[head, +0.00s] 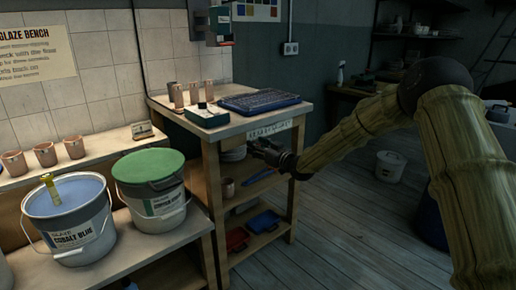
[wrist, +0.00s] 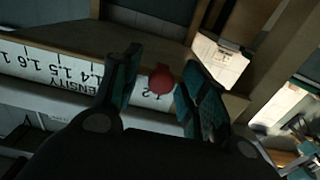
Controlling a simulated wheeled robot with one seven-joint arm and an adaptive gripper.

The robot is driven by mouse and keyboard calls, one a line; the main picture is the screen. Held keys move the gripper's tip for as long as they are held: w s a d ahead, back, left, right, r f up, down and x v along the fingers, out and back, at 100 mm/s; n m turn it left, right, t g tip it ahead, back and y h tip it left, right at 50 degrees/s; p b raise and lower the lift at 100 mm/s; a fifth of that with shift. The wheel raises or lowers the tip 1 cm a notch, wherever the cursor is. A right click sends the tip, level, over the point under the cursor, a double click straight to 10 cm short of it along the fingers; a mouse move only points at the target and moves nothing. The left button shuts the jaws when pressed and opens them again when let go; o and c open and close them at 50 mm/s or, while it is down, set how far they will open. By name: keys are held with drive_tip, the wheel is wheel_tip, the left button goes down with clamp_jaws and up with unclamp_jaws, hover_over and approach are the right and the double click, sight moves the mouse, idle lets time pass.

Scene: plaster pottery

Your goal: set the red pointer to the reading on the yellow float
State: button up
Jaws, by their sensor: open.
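The yellow float (head: 50,189) stands up out of the blue glaze in the open Cobalt Blue bucket (head: 73,228); its reading is too small to read. The white density scale (head: 270,130) runs along the front edge of the bench. In the wrist view the scale (wrist: 62,76) appears upside down, with 1.6, 1.5, 1.4 and 1.2 legible. The round red pointer (wrist: 161,79) sits on it close to 1.2. My gripper (wrist: 160,66) is open, its fingers on either side of the pointer; I cannot tell whether they touch it. My gripper also shows in the head view (head: 268,153), just below the scale.
A bucket with a green lid (head: 150,165) stands beside the open one. The bench (head: 222,128) carries several clay cups and a dark tray (head: 260,103). Its lower shelves hold dishes, a red tray (head: 237,239) and a blue tray (head: 263,221).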

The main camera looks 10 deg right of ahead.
clamp_jaws()
drive_tip(key=shift+w+d+p, duration=0.35)
drive_tip(key=shift+w+d, duration=0.25)
drive_tip(key=shift+d, duration=0.25)
drive_tip(key=shift+w+d+p, duration=0.3)
drive_tip(key=shift+w+d, duration=0.3)
drive_tip(key=shift+d, duration=0.25)
unclamp_jaws()
drive_tip(key=shift+s, duration=0.1)
drive_tip(key=v, duration=1.2)
